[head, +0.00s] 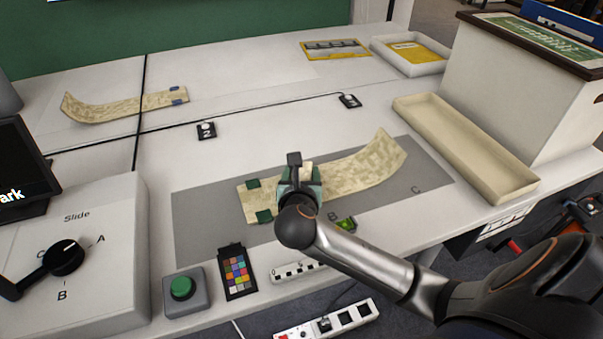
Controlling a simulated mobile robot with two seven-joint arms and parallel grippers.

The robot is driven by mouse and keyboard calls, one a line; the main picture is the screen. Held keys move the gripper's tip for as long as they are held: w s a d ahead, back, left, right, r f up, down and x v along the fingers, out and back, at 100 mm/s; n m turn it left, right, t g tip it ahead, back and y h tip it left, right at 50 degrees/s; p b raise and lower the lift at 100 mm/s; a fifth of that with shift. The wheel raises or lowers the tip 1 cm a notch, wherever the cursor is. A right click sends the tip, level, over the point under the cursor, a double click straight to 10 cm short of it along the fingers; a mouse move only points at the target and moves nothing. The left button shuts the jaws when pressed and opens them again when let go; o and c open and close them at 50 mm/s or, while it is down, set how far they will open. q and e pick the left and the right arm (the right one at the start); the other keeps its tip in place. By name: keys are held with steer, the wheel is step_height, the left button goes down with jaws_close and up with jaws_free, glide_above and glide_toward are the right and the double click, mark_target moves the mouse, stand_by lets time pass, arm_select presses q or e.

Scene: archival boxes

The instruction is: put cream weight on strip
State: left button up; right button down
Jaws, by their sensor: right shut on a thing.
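A mottled cream strip (365,172) lies on the grey mat (205,235), its right end curling up. Two dark green weights, one at the upper edge (253,183) and one at the lower edge (264,216), sit on its left end. My right gripper (303,185) points down over the strip's middle and is shut on a small block. The gripper hides most of this block; a pale greenish side and a cream patch show beside the fingers. I cannot tell its colour for sure, or whether it touches the strip. My left gripper is not in view.
A second strip (125,106) with blue weights lies at the back left. A long cream tray (465,150) and a large box (520,85) stand at the right. A slide control box (100,225), a green button (181,287) and a colour chart (237,272) line the front.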

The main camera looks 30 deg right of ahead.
steer(key=shift+f, duration=0.55)
steer(key=shift+c, duration=1.8)
jaws_free()
steer(key=o, duration=0.3)
steer(key=shift+f, duration=0.1)
